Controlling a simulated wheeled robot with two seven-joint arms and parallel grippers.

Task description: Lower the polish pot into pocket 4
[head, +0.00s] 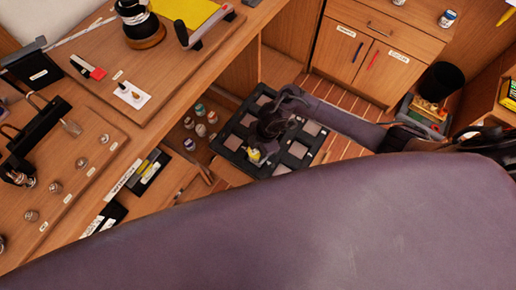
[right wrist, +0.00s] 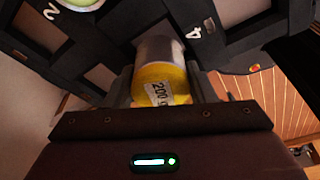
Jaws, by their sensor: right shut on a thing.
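The polish pot is a small cylinder with a yellow part marked "200 g" and a greyish end (right wrist: 158,84). My right gripper (right wrist: 160,92) is shut on it, a finger on each side. In the head view the right gripper (head: 265,141) holds the yellow pot (head: 255,156) over the black pocketed rack (head: 305,139). In the right wrist view, the rack's label 4 (right wrist: 195,31) lies to the upper right of the pot. The pot and fingers hide part of the rack, and I cannot tell how far the pot is above it. The left gripper is out of view.
Label 2 (right wrist: 51,13) is at the upper left of the wrist view, near a pale green round thing (right wrist: 83,3). Several small jars (head: 200,129) stand left of the rack. The wooden bench (head: 95,165) is further left, and a cabinet (head: 375,50) stands behind.

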